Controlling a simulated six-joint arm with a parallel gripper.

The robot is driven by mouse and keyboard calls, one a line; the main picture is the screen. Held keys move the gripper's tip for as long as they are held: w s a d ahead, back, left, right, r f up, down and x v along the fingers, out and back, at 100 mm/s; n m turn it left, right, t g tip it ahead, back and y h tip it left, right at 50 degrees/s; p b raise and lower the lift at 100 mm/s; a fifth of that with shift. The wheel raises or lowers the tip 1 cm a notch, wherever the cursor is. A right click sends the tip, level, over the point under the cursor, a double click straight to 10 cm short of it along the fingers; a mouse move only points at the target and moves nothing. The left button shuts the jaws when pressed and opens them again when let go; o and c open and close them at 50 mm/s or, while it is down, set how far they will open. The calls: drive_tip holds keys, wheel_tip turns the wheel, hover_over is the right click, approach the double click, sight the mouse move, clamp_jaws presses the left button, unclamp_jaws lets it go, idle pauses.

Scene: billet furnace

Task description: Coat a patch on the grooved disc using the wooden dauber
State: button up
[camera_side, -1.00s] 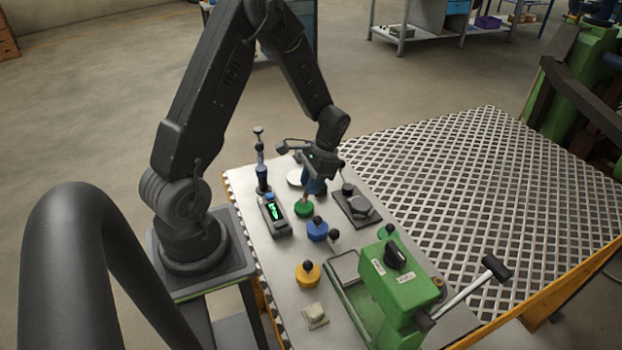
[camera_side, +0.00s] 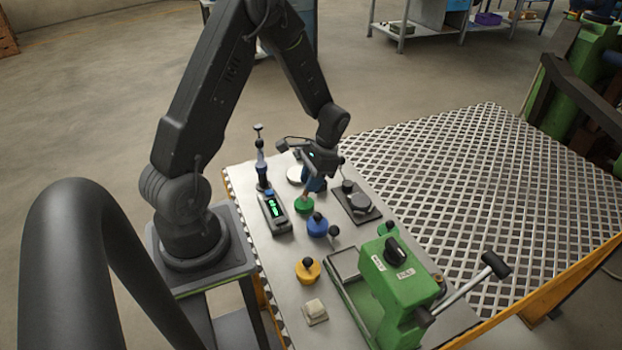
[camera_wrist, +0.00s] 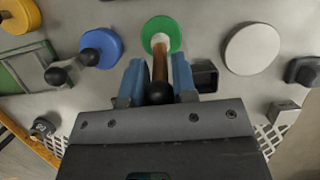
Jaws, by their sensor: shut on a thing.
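My gripper (camera_wrist: 160,82) is shut on the wooden dauber (camera_wrist: 160,65), a brown handle with a dark ball end between the blue fingers. The dauber's pale tip is at the middle of the green round pot (camera_wrist: 175,38); I cannot tell how deep it sits. In the side view my gripper (camera_side: 313,186) is just above and beside the green pot (camera_side: 304,205). A pale round disc (camera_wrist: 253,49) lies to the right in the wrist view, clear of the dauber; it may be the grooved disc, but no grooves show.
Blue (camera_side: 317,226) and yellow (camera_side: 308,270) pots stand in the foreground row. A handheld meter (camera_side: 273,212) lies left of the green pot. A dark plate with round parts (camera_side: 358,203) is right of it. A green lever machine (camera_side: 400,290) stands at the front right.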

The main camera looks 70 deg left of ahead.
drive_tip(key=shift+f, duration=0.45)
idle(1.1)
drive_tip(key=shift+r, duration=3.55)
drive_tip(key=w+d+f, duration=0.2)
drive_tip(key=w+d, duration=0.6)
drive_tip(key=d, duration=0.4)
drive_tip(key=w+a+r, duration=0.3)
drive_tip(key=a, duration=0.3)
drive_tip(key=shift+w+a+r, duration=0.2)
drive_tip(key=shift+w, duration=0.15)
